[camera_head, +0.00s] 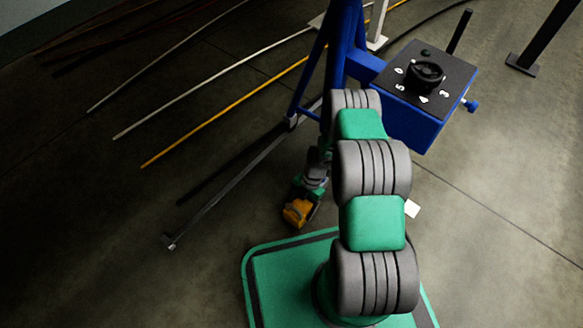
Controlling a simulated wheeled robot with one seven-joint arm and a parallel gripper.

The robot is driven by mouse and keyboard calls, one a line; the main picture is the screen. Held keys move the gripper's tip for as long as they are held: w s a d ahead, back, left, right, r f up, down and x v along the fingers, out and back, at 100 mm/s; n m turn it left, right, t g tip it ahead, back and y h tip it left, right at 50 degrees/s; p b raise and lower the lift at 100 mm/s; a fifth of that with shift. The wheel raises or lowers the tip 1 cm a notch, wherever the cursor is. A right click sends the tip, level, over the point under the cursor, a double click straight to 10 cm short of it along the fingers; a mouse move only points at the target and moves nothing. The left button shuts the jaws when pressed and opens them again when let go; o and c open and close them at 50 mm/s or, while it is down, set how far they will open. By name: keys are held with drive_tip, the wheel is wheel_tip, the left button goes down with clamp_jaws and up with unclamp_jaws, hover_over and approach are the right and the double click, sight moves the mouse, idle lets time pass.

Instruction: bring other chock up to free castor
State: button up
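An orange block (297,213), which looks like a chock, is low near the floor, just beyond the front left of my green base. My gripper (304,198) points down at it, with a dark finger along its right side. The block sits at the fingertips, but I cannot tell whether they are closed on it or whether it touches the floor. A blue stand (343,45) rises behind my arm. A small dark foot or castor (291,122) shows at its lower left; the free castor cannot be made out for certain.
A blue box (415,120) with a black numbered dial (426,75) juts from the stand, right of my arm. A long thin grey bar (235,180) slants across the floor at left. Yellow (222,114) and pale rods lie behind. The floor at right is mostly clear.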

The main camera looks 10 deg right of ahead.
drive_tip(key=shift+o, duration=1.3)
drive_tip(key=shift+f, duration=0.3)
drive_tip(key=shift+r, duration=0.1)
drive_tip(key=p+v, duration=0.2)
drive_tip(key=v, duration=0.2)
drive_tip(key=p+v, duration=0.2)
drive_tip(key=v, duration=0.2)
drive_tip(key=shift+a+r, duration=0.15)
drive_tip(key=shift+r, duration=0.15)
drive_tip(key=w+r+m+h, duration=0.1)
drive_tip(key=w+r+m, duration=0.3)
drive_tip(key=r, duration=0.7)
wheel_tip(320, 180, up, 23)
drive_tip(key=m+t+h, duration=0.2)
drive_tip(key=m+t, duration=0.1)
drive_tip(key=m, duration=1)
hover_over(305, 204)
drive_tip(key=s+a, duration=0.2)
drive_tip(key=s+r+m+t, duration=0.1)
drive_tip(key=s+r+m, duration=0.5)
drive_tip(key=s+m, duration=0.2)
drive_tip(key=shift+s+a+r+t+h, duration=0.2)
drive_tip(key=shift+s+r+t+h, duration=0.1)
drive_tip(key=shift+h, duration=0.1)
